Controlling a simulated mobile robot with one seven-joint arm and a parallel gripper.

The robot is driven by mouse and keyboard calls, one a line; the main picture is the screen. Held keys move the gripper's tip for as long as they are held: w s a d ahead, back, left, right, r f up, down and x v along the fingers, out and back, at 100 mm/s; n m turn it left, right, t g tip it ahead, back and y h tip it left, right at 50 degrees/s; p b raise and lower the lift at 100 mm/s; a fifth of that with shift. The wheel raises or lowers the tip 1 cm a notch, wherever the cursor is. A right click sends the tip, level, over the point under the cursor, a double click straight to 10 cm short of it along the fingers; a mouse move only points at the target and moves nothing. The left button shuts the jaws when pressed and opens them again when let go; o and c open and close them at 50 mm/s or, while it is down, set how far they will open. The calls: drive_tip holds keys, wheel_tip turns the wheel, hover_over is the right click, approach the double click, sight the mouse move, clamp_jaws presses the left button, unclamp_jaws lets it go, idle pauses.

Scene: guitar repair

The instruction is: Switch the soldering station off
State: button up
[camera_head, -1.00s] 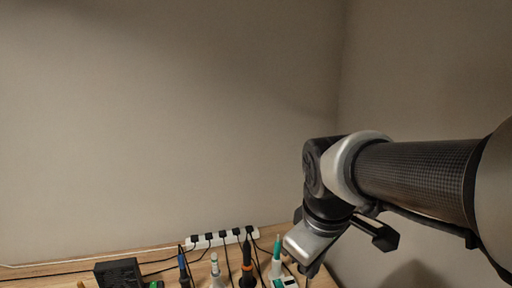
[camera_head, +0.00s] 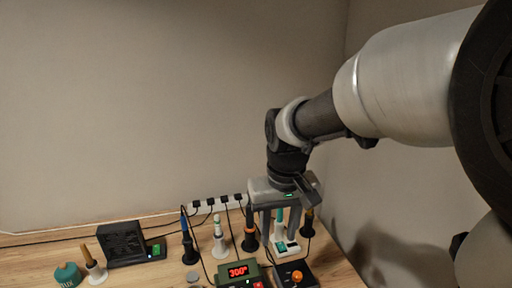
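A green soldering station (camera_head: 238,271) with a lit red display reading 300 stands at the bottom edge of the view, partly cut off. A small red switch (camera_head: 257,285) shows at its lower right; its position is too small to read. My gripper (camera_head: 280,229) points down over the bench, behind and to the right of this station. Its two fingers are apart. A teal-handled iron (camera_head: 280,216) in a white stand shows between the fingers; I cannot tell whether they touch it.
A black box with an orange knob (camera_head: 297,277), a small white unit (camera_head: 287,247) and several irons in stands crowd the bench. A power strip (camera_head: 217,203) lies along the wall. Cables cross the bench.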

drive_tip(key=shift+n+g, duration=0.3)
drive_tip(key=shift+g, duration=0.3)
drive_tip(key=a+f+b, duration=0.1)
drive_tip(key=f, duration=0.7)
drive_tip(key=w+a+f+b, duration=0.1)
drive_tip(key=f, duration=0.7)
drive_tip(key=w+a+f+b, duration=0.1)
drive_tip(key=f+b, duration=0.1)
drive_tip(key=f, duration=0.6)
drive_tip(key=shift+w+a+f, duration=0.1)
drive_tip(key=shift+a+f, duration=0.05)
drive_tip(key=shift+a, duration=0.05)
drive_tip(key=shift+c, duration=0.3)
